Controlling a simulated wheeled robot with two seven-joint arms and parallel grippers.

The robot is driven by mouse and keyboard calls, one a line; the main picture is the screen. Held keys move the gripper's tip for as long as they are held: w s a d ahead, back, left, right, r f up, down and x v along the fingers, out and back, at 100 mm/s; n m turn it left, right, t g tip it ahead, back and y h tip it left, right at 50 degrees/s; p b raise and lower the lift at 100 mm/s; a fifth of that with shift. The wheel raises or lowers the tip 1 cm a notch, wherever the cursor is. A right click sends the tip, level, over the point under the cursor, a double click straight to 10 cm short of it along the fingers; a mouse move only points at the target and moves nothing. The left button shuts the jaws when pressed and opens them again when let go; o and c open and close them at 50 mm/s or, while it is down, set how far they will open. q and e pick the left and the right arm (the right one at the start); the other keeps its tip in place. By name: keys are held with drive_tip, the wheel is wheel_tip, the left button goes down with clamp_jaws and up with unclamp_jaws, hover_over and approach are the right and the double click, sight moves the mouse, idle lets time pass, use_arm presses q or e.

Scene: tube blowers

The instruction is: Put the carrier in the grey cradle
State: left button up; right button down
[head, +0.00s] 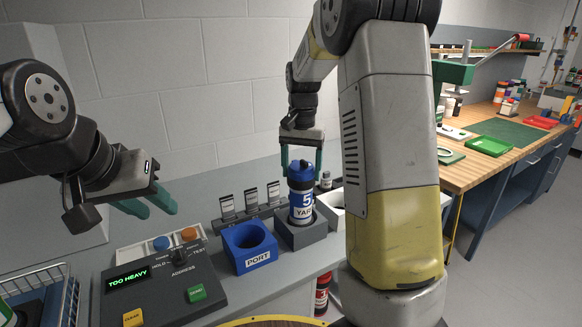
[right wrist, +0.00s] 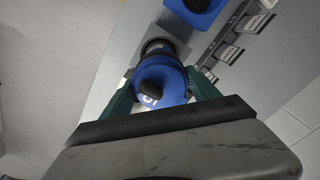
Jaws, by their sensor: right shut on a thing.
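The carrier (head: 301,196) is an upright blue cylinder with a white label reading "5 YARD". Its lower end is at the opening of the grey cradle (head: 301,235); whether it rests on the bottom is hidden. My right gripper (head: 301,168) comes from above and is shut on the carrier's top, one green finger on each side. In the right wrist view the carrier's blue cap (right wrist: 160,82) is between the fingers, with the grey cradle (right wrist: 140,45) beyond. My left gripper (head: 150,207) hangs at the left, its fingers apart and empty.
A blue cradle marked PORT (head: 250,259) stands left of the grey one, a white holder (head: 331,222) right. Small signs (head: 250,199) stand behind. A control panel (head: 165,290) reads "TOO HEAVY". A wire basket (head: 62,300) is at far left; a wooden workbench (head: 470,130) at right.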

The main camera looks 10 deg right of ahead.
drive_tip(key=shift+c, duration=0.9)
unclamp_jaws()
drive_tip(key=shift+f, duration=0.15)
